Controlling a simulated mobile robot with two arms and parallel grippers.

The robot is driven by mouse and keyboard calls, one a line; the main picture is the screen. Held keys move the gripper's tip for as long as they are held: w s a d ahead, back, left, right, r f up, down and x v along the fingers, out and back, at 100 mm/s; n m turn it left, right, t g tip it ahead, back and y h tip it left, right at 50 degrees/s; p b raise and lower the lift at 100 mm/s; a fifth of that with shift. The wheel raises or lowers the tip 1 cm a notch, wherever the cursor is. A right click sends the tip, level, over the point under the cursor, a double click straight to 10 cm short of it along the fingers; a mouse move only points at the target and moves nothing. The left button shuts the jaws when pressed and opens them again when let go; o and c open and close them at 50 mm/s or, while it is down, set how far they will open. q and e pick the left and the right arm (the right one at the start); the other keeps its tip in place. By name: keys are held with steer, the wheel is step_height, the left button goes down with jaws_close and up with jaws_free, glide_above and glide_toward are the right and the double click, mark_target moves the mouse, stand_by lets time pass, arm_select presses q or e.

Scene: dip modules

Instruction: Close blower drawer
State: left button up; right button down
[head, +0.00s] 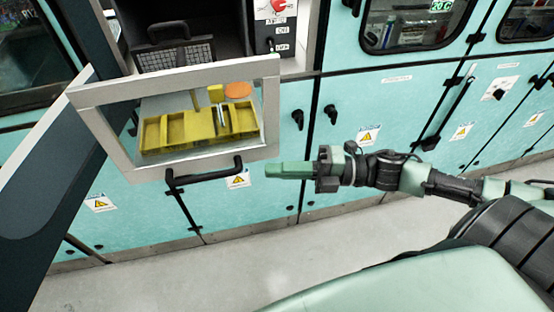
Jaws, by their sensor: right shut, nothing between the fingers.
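The blower drawer (178,171) is pulled out from the teal cabinet at the left. It has a light grey frame, a clear front window and a black bar handle (205,176) low on its front. A yellow compartment tray (180,132) and an orange disc (238,90) show inside it. My right gripper (268,170) has green fingers, is shut and empty, and points left. Its tips are just right of the handle in the picture, and I cannot tell the gap in depth. My left gripper is not in view.
A control panel with a red switch (278,6) is above the drawer. Teal cabinets (400,90) with black latches (331,114) run along the right. A dark slanted panel (45,190) stands at the left. Grey floor (250,255) is clear in front.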

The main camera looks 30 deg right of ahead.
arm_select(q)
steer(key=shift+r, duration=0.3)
arm_select(e)
steer(key=shift+w+d, duration=0.25)
steer(key=shift+w, duration=0.7)
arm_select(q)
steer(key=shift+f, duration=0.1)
